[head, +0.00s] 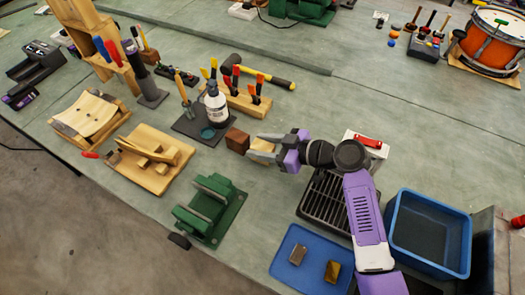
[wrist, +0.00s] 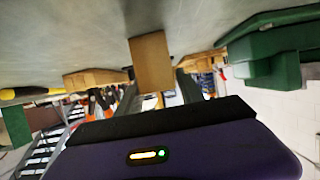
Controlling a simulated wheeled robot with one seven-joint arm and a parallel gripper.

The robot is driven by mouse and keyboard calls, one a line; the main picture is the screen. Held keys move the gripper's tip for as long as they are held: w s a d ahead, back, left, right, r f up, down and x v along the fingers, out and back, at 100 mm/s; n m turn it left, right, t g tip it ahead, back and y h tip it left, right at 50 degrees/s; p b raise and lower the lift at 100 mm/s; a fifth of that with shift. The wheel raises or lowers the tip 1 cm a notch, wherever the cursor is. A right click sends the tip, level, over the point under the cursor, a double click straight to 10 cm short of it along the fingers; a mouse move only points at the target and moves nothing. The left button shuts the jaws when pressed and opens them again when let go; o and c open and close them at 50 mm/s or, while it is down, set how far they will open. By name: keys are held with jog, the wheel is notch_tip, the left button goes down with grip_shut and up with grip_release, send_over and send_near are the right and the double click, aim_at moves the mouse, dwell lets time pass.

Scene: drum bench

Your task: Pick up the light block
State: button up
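The light block (head: 262,147) is a pale wooden block on the green-grey bench, right of a dark brown block (head: 237,140). My gripper (head: 262,149) is low over the bench, with its grey fingers on either side of the light block. In the wrist view the light block (wrist: 152,62) shows between the fingertips (wrist: 156,82). A narrow gap shows on its right side; contact on the left is unclear. My gripper looks open, and the block appears to rest on the bench.
A white bottle (head: 215,104) and a clamp rack (head: 247,103) stand behind the blocks. A green vise (head: 212,208) is in front. A black grate (head: 326,203), a blue tray (head: 297,275) with two small blocks and a blue bin (head: 465,240) lie near my arm.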

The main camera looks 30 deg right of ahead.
grip_shut()
jog(key=shift+r, duration=0.1)
